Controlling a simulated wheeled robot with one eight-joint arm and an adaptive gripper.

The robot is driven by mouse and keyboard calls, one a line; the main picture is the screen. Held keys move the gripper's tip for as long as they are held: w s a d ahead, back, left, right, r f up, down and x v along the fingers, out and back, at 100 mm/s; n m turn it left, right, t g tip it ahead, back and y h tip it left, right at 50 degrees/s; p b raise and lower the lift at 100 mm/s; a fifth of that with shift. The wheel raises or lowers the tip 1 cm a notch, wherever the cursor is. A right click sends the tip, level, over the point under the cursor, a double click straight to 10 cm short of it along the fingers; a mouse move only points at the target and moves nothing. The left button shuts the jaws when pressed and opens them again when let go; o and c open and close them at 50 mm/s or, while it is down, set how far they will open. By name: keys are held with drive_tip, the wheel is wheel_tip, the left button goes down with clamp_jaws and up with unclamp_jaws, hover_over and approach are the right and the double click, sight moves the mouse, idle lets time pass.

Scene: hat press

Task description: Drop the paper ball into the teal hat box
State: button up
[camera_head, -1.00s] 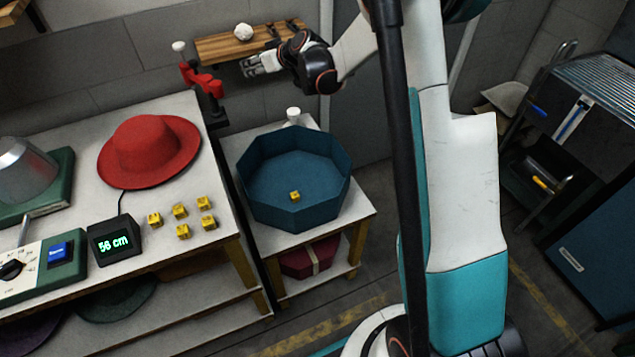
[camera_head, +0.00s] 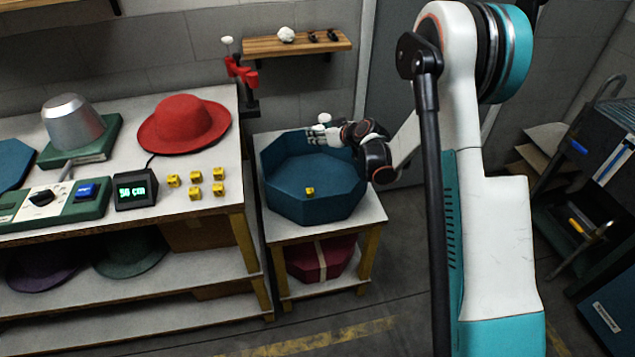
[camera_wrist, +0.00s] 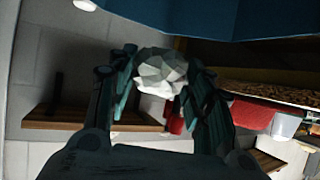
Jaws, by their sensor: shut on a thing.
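The teal hat box (camera_head: 285,205) is an open octagonal box on a small side table. My gripper (camera_head: 316,135) shows near the far rim of the box, above or just behind it; I cannot tell which. In the wrist view, a crumpled white paper ball (camera_wrist: 160,70) sits between the dark fingers of my gripper (camera_wrist: 160,95), which are shut on it. The box shows in the wrist view as a blue surface (camera_wrist: 220,18) along the top. The held ball is hard to pick out in the head view.
A similar white crumpled ball (camera_head: 286,35) sits on the wall shelf (camera_head: 262,46). A red clamp (camera_head: 240,72) stands left of the box. A small yellow cube (camera_head: 309,190) shows in the box. A red hat (camera_head: 185,122) and several yellow cubes lie on the bench.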

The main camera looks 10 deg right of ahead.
drive_tip(key=shift+f+b, duration=1)
drive_tip(key=shift+f, duration=1.1)
drive_tip(key=o, duration=0.7)
drive_tip(key=shift+o, duration=0.2)
drive_tip(key=v, duration=1.2)
